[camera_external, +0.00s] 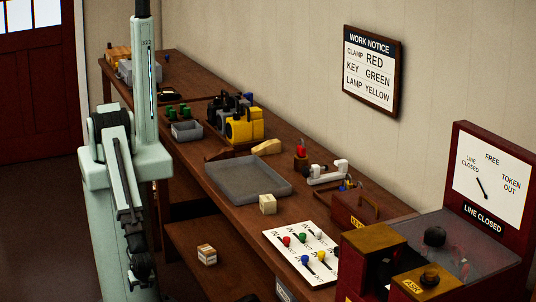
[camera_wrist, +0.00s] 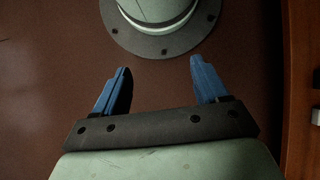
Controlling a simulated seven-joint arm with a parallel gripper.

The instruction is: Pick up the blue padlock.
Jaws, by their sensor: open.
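I cannot make out the blue padlock with certainty. In the external view my arm hangs down at the left, off the bench and well away from both blue items.
The long wooden bench (camera_external: 190,74) runs along the wall. It carries a grey tray (camera_external: 250,190), a yellow box (camera_external: 243,127), a white board (camera_external: 288,238) with coloured knobs, and a red box (camera_external: 350,212). A red-framed machine stands at the near right. A lower shelf holds a small block (camera_external: 207,254).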

